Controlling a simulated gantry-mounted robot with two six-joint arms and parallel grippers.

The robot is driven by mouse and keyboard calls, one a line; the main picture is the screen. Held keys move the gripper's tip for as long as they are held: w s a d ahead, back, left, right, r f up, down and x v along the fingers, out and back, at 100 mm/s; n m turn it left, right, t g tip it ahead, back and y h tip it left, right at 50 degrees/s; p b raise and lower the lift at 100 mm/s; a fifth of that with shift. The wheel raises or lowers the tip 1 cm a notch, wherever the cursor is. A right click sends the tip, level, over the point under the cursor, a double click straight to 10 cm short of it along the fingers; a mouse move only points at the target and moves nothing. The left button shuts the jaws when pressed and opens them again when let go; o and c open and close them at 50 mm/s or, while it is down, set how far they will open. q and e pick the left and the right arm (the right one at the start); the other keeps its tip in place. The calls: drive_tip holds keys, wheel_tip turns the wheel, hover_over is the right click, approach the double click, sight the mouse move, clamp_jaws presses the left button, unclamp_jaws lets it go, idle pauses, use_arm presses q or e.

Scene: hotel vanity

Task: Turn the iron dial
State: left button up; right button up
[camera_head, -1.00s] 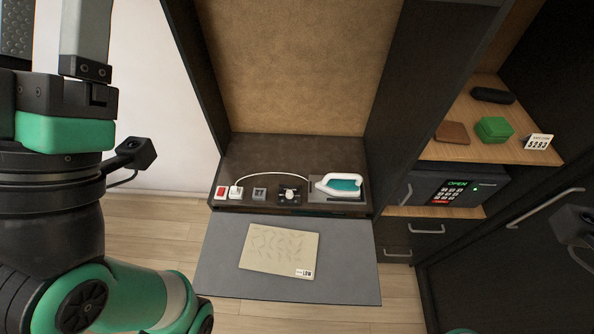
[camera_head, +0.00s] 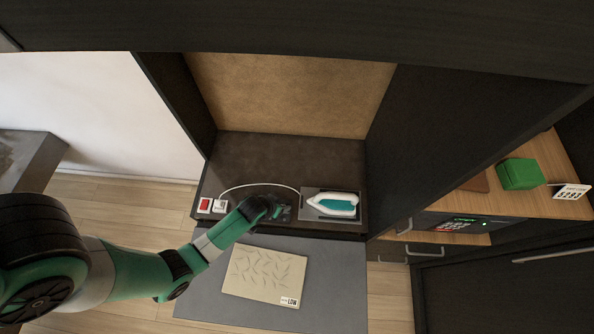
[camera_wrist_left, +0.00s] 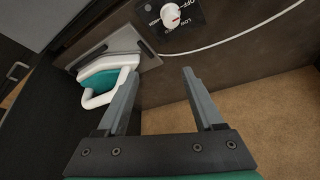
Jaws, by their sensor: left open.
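The iron dial (camera_wrist_left: 171,15) is a white knob with a small red mark on a black plate lettered OFF and LOW, at the top of the left wrist view. In the head view my left gripper and forearm largely hide it. My left gripper (camera_head: 268,207) is over the dial area of the counter, and its two fingers (camera_wrist_left: 160,75) are spread open and empty. In the wrist view the dial lies beyond the fingertips, apart from them. The white and teal iron (camera_head: 338,205) rests on its grey plate right of the dial; it also shows in the wrist view (camera_wrist_left: 103,78).
A red switch (camera_head: 205,204) and a white plug (camera_head: 220,206) with a white cord sit at the counter's left. A safe (camera_head: 465,225) and a green box (camera_head: 520,174) are at right.

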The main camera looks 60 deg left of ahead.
use_arm(q)
drive_tip(key=s+f+g, duration=0.1)
drive_tip(key=s+f, duration=0.1)
drive_tip(key=s, duration=0.3)
drive_tip(key=shift+n, duration=0.3)
drive_tip(key=b+x, duration=0.2)
drive_tip(key=x, duration=0.1)
drive_tip(key=b+x, duration=0.2)
drive_tip(key=x, duration=0.2)
drive_tip(key=b+x, duration=0.2)
drive_tip(key=x, duration=0.2)
drive_tip(key=shift+w+d+f, duration=0.1)
drive_tip(key=shift+w+d, duration=0.05)
drive_tip(key=shift+w, duration=0.15)
clamp_jaws()
